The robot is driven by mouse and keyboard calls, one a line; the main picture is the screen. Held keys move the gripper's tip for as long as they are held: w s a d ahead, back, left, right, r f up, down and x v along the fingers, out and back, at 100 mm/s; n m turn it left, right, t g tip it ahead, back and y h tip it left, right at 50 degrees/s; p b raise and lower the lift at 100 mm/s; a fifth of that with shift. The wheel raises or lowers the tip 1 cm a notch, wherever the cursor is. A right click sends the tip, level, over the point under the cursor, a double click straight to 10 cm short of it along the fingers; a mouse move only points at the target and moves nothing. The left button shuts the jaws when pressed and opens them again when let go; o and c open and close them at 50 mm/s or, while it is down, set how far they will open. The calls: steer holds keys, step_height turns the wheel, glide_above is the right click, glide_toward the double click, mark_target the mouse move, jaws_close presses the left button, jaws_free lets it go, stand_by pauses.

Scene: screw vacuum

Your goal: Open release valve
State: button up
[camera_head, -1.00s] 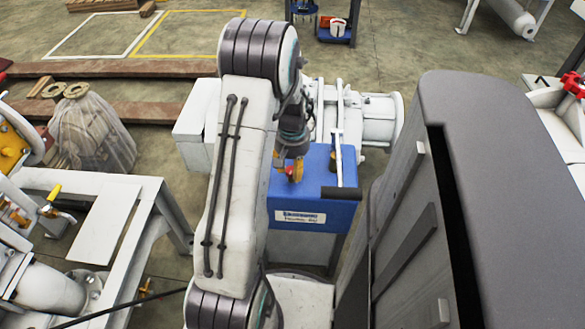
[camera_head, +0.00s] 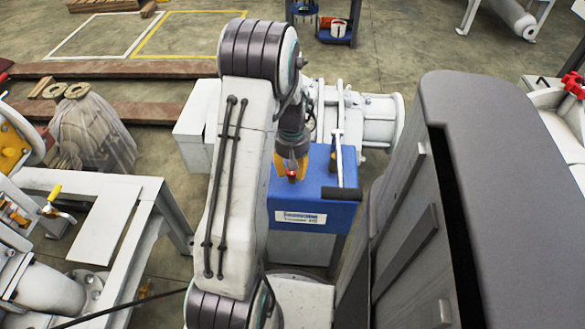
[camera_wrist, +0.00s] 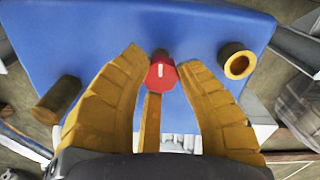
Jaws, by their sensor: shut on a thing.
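The release valve shows as a round red knob (camera_wrist: 161,72) with a white mark, on the blue panel (camera_wrist: 205,25), in the wrist view. My gripper (camera_wrist: 160,66) has its yellow fingers closed around the knob, one on each side. In the head view my gripper (camera_head: 291,172) is at the blue unit (camera_head: 325,190), and the red knob (camera_head: 292,175) shows as a small spot between the fingers.
A large grey cabinet (camera_head: 500,150) stands close on the right.

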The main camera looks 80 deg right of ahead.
steer(key=shift+w+d, duration=0.1)
steer(key=shift+d, duration=0.1)
steer(key=o, duration=0.9)
steer(key=shift+w, duration=0.1)
steer(key=shift+o, duration=1.3)
steer(key=shift+a, duration=0.1)
step_height(320, 180, up, 12)
